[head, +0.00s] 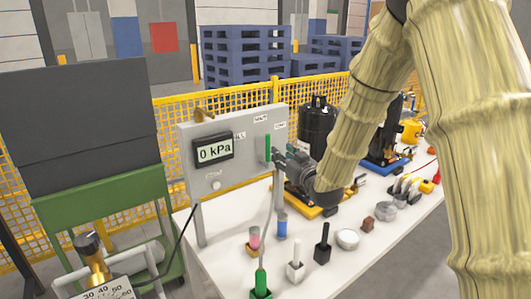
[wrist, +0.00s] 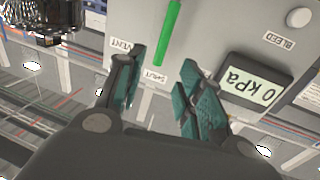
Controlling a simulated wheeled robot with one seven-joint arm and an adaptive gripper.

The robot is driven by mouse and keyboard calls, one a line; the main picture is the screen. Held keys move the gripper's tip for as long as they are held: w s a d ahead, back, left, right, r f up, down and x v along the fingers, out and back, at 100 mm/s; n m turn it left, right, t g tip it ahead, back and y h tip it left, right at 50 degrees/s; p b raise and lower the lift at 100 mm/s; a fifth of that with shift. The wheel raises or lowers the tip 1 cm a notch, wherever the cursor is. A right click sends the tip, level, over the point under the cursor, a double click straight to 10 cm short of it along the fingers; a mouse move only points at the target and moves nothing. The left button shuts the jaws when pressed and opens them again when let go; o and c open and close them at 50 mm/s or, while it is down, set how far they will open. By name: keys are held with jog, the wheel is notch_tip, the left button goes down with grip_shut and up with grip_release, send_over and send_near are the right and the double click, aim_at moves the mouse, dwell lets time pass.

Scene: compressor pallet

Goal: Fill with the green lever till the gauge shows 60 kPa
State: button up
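The gauge (head: 213,150) on the grey panel (head: 245,165) reads 0 kPa. The wrist view shows it upside down (wrist: 258,82), also at 0 kPa. The green lever (head: 268,148) stands upright on the panel, right of the gauge. In the wrist view the green lever (wrist: 170,28) has its end between my fingertips in the picture. My gripper (head: 281,158) is open, its teal fingers spread either side of the lever (wrist: 162,62). I cannot tell whether a finger touches it. My arm hides part of the area right of the panel.
A white knob (head: 214,184) marked BLEED sits below the gauge. A yellow mesh fence (head: 180,120) runs behind.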

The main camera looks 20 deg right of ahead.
aim_at(269, 147)
jog(key=w, duration=0.3)
jog(key=w+a+f+p, duration=0.1)
jog(key=w, duration=0.7)
jog(key=shift+w+a+f+p, duration=0.15)
jog(key=shift+a+f+p, duration=0.05)
jog(key=shift+a+p, duration=0.2)
grip_shut()
